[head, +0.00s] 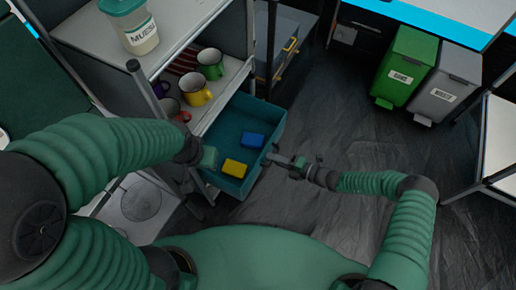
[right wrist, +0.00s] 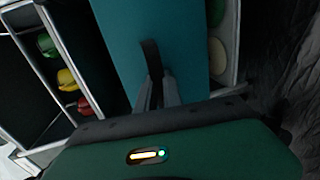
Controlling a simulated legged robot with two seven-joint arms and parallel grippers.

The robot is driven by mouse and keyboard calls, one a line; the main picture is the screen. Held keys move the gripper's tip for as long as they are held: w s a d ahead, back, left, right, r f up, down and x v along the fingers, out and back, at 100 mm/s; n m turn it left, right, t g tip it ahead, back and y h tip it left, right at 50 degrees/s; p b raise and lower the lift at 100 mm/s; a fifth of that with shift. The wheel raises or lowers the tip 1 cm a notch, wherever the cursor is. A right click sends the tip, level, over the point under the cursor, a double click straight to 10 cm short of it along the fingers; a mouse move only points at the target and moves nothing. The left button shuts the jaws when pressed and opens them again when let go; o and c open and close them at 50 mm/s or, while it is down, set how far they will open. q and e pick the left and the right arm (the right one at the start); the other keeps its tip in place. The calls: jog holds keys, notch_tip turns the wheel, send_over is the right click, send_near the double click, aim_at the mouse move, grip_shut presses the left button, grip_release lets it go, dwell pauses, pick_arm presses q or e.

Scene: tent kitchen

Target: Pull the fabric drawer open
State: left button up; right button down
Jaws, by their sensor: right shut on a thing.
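The teal fabric drawer (head: 262,112) is pulled out from the lower part of the shelf unit, and its inside shows. A blue sponge-like block (head: 252,140) and a yellow one (head: 235,168) lie in it. My right gripper (head: 274,160) is at the drawer's front side. In the right wrist view, my right gripper (right wrist: 154,85) is shut on a dark handle strap (right wrist: 150,52) against the teal drawer front (right wrist: 120,35).
The shelf unit (head: 192,32) holds a muesli jar (head: 143,38) on top and several mugs, including a yellow one (head: 195,90), below. A green bin (head: 408,68) and a grey bin (head: 445,85) stand at the back right. The dark floor (head: 340,115) right of the drawer is clear.

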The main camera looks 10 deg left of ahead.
jog(key=shift+s+d+f, duration=0.1)
jog(key=shift+s+d, duration=0.3)
jog(key=shift+d, duration=0.5)
jog(key=shift+s+d+f, duration=0.1)
jog(key=shift+s+d, duration=0.25)
jog(key=shift+d, duration=0.55)
jog(key=shift+s+d+f, duration=0.1)
jog(key=shift+s+d, duration=0.3)
jog(key=shift+d, duration=0.5)
jog(key=c, duration=1.8)
grip_release()
jog(key=shift+o, duration=0.2)
jog(key=shift+w+r, duration=0.1)
jog(key=shift+r, duration=0.1)
jog(key=p+v, duration=0.3)
jog(key=v, duration=1.3)
jog(key=shift+d, duration=0.4)
